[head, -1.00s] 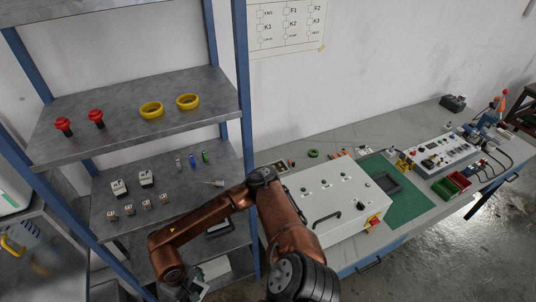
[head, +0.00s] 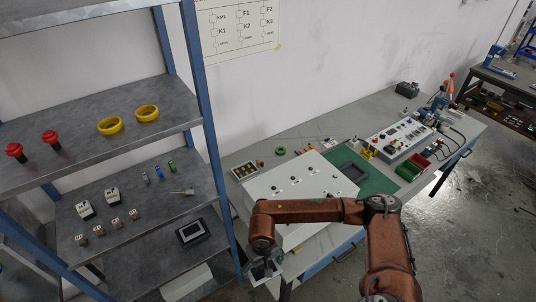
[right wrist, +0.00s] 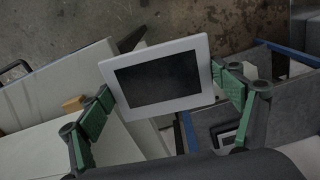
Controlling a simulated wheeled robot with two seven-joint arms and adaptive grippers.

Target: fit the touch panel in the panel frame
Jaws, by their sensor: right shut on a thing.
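The touch panel (right wrist: 158,78) has a pale rim and a dark screen. In the right wrist view my right gripper (right wrist: 162,84) is shut on it, its green fingers at the panel's left and right edges. In the head view the right gripper (head: 262,266) hangs low, between the shelf and the bench, with the panel (head: 266,272) small and partly hidden. The panel frame (head: 364,177), a dark rectangle, lies on the green mat (head: 384,184) on the bench, apart from the gripper. My left gripper is out of view.
A white control box (head: 300,178) stands on the bench between the gripper and the mat. The metal shelf (head: 150,225) at left holds another dark-screened panel (head: 194,231) and small parts. Red and green bins (head: 408,170) stand right of the mat.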

